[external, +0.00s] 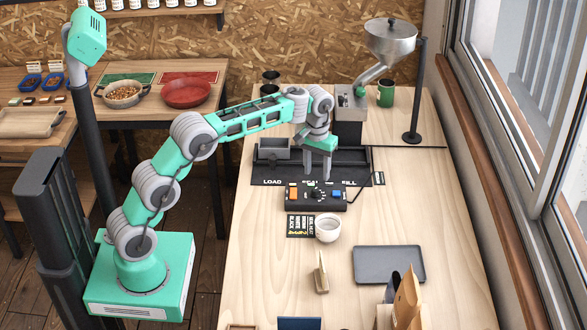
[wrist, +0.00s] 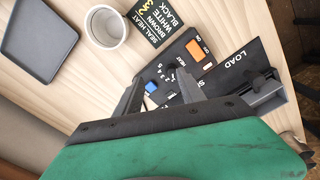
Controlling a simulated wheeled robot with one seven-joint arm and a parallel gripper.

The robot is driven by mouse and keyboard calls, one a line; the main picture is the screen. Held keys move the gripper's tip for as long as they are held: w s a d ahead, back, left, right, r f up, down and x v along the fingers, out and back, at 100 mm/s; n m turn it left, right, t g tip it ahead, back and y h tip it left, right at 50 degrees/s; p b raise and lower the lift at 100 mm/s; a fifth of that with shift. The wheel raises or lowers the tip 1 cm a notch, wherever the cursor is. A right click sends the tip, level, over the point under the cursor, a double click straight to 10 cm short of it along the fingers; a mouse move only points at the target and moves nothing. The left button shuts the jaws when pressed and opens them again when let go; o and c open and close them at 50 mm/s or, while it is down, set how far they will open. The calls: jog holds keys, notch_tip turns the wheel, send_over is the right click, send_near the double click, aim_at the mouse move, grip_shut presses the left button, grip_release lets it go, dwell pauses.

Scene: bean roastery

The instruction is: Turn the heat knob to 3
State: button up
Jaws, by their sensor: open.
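The control box (external: 316,198) is black and sits on the wooden table, with an orange switch at left and a blue button at right. The dark heat knob (external: 318,194) is in its middle, below my fingertips. My gripper (external: 318,179) points down over the box with its fingers apart and nothing held. In the wrist view the box (wrist: 178,68) shows a HEAT label and dial numbers between my open fingers (wrist: 160,80). One finger covers part of the dial, so I cannot read the knob's setting or tell if the fingers touch it.
A white cup (wrist: 104,28) stands close to the box, beside a black label card (external: 300,226). A grey tray (external: 389,264) lies nearer the front. Behind the box is a dark mat marked LOAD and FILL (external: 268,182). A metal hopper (external: 390,40) stands behind.

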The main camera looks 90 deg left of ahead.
aim_at(315, 189)
jog(key=shift+n, duration=0.6)
jog(key=a+f, duration=0.1)
jog(key=a, duration=0.1)
jog(key=a+f, duration=0.1)
jog(key=a, duration=0.1)
jog(key=shift+s+f, duration=0.2)
notch_tip(315, 189, down, 8)
jog(key=shift+d+r+p, duration=0.1)
jog(key=shift+r+p, duration=0.05)
jog(key=shift+p, duration=0.25)
jog(key=shift+c, duration=0.5)
grip_shut()
